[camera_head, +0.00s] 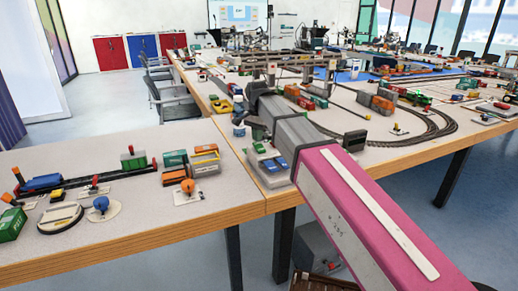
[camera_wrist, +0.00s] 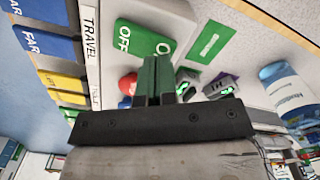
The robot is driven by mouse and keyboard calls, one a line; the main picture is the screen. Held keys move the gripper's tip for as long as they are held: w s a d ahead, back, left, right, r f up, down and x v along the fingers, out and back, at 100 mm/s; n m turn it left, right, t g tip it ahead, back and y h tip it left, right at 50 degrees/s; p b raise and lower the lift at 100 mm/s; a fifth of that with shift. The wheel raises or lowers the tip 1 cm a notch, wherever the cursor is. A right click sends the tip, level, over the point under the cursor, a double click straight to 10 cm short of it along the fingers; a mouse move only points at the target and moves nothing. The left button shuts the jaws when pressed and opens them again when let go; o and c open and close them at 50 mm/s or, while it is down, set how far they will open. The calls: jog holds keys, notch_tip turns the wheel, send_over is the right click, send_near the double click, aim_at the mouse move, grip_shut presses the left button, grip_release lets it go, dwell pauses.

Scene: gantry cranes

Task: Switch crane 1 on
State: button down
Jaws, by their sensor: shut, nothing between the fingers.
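In the wrist view, a green OFF/ON switch plate (camera_wrist: 143,40) lies beyond my fingertips; the second word is partly cut by my fingers or its edge. My gripper (camera_wrist: 157,62) is shut and empty, with its fingertips close to the plate's lower edge. I cannot tell whether they touch it. A round red part (camera_wrist: 127,84) shows just left of the fingers. The switch position and any crane number are not readable. In the head view my gripper is not clearly distinguishable at the end of my pink and grey arm. A grey gantry crane (camera_head: 318,62) stands on the far table.
In the wrist view, blue FAR keys (camera_wrist: 48,47), yellow keys (camera_wrist: 62,82) and a TRAVEL strip (camera_wrist: 91,50) lie left. Tracks and model trains crowd the tables in the head view.

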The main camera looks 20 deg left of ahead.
aim_at(257, 144)
jog(key=shift+f, duration=0.9)
dwell(0.5)
jog(key=shift+r, duration=3.5)
